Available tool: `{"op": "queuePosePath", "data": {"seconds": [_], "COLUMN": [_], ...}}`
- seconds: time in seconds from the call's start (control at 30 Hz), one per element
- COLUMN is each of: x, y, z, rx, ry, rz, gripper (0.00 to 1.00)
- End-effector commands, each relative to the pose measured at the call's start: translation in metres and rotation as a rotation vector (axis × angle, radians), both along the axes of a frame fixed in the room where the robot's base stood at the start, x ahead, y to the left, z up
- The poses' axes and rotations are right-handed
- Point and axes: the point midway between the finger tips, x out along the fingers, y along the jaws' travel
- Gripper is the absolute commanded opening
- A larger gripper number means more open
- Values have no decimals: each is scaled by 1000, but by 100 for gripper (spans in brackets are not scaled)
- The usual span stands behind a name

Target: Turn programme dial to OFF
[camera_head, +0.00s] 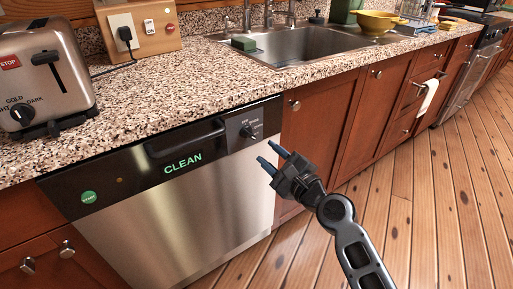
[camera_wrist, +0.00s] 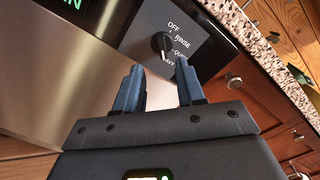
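The programme dial (camera_head: 247,132) is a small black knob on the dark control panel at the right end of the dishwasher (camera_head: 180,205). In the wrist view the dial (camera_wrist: 162,42) has a light pointer line and the labels OFF, RINSE and others partly hidden by a finger. The pointer is directed down the panel, away from OFF. My gripper (camera_head: 268,158) is in front of the panel, just below and right of the dial. In the wrist view my gripper (camera_wrist: 158,75) is open, its blue fingers apart with nothing between them, short of the dial.
The dishwasher handle (camera_head: 186,138) sticks out left of the dial. The speckled counter edge (camera_head: 200,110) overhangs above, with a toaster (camera_head: 45,75) and sink (camera_head: 300,45) on it. Wooden cabinets (camera_head: 315,125) stand to the right. The plank floor (camera_head: 440,220) is clear.

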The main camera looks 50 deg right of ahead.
Motion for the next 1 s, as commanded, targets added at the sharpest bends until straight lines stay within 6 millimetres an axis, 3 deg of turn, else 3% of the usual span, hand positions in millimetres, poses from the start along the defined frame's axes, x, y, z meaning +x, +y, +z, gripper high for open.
{"op": "queuePosePath", "data": {"seconds": [0.6, 1.0], "x": [70, 76], "y": [-23, -24], "z": [2, 1], "rx": [14, 13], "ry": [-10, -8], "rz": [0, 0], "gripper": [39, 37]}}
